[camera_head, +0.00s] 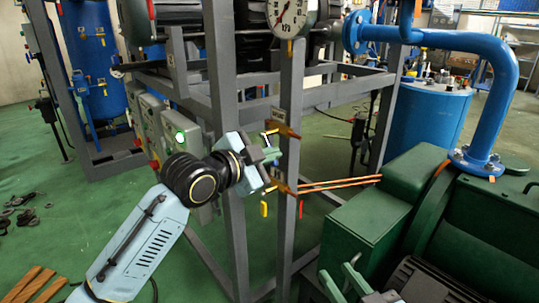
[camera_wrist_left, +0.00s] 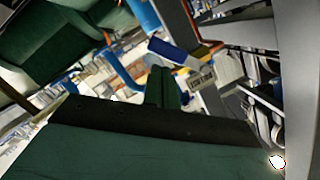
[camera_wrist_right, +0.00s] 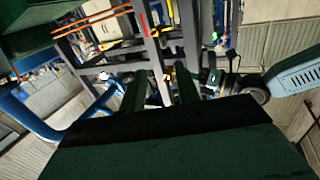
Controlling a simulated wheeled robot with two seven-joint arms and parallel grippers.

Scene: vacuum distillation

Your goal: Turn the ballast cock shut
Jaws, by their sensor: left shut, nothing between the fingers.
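My left gripper (camera_head: 272,154) is shut and empty at the grey upright post, just below a small cock with a yellowish handle (camera_head: 269,132). In the left wrist view, the shut green fingers (camera_wrist_left: 161,84) end close to a blue-and-white bar-like part (camera_wrist_left: 172,52), beside a small label plate (camera_wrist_left: 201,77). I cannot tell whether they touch it, nor which cock is the ballast cock.
A dial gauge (camera_head: 290,17) tops the post (camera_head: 289,85). Copper pipes (camera_head: 340,182) run right from it towards the green pump housing (camera_head: 375,210). A blue pipe (camera_head: 500,100) rises from the housing. A grey control box (camera_head: 180,133) stands behind my left arm.

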